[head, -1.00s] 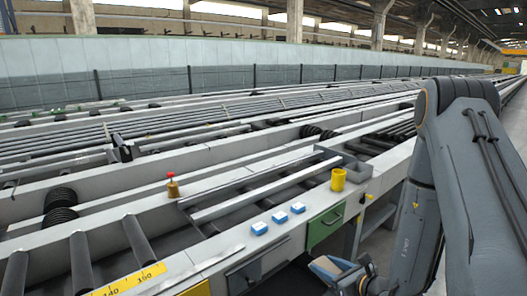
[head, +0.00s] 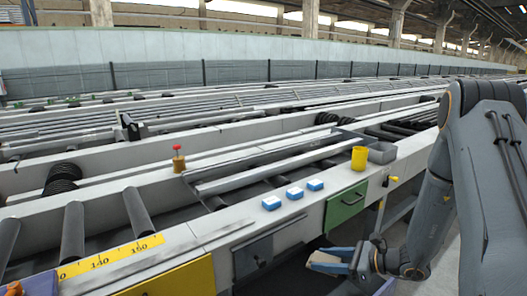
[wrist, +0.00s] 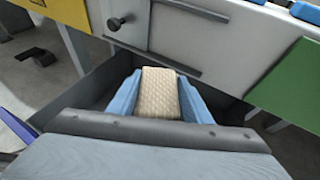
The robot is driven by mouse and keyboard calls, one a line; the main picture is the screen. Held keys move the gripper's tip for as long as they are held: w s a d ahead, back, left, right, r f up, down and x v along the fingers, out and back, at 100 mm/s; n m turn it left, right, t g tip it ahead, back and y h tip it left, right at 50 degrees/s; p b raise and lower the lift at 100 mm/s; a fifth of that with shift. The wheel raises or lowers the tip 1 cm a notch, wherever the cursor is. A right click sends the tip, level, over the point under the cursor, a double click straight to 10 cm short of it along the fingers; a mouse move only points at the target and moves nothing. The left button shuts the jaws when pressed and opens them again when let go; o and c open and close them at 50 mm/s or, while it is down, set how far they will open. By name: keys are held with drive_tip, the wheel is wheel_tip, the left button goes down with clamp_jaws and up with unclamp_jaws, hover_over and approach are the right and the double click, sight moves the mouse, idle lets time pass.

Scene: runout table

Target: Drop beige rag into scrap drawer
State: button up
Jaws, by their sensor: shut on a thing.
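The beige rag (wrist: 160,92) is a quilted, folded piece between the two blue fingers of my gripper (wrist: 160,100). My gripper is shut on it. In the wrist view an open dark grey drawer (wrist: 85,95) spreads on both sides of the fingers, below a grey front with a black knob (wrist: 115,22). The rag is over this drawer. My gripper hides much of its inside.
A green drawer (head: 345,205) is right of the grey panel and a yellow panel (head: 180,280) is left.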

drive_tip(key=shift+d+f, duration=0.15)
drive_tip(key=shift+f, duration=0.25)
wheel_tip(320, 180, down, 6)
drive_tip(key=b, duration=0.4)
drive_tip(key=shift+r, duration=0.15)
drive_tip(key=o, duration=1.2)
drive_tip(key=shift+o, duration=0.2)
drive_tip(key=v, duration=0.7)
drive_tip(key=shift+d+r, duration=0.2)
drive_tip(key=shift+d, duration=0.15)
drive_tip(key=shift+s, duration=0.15)
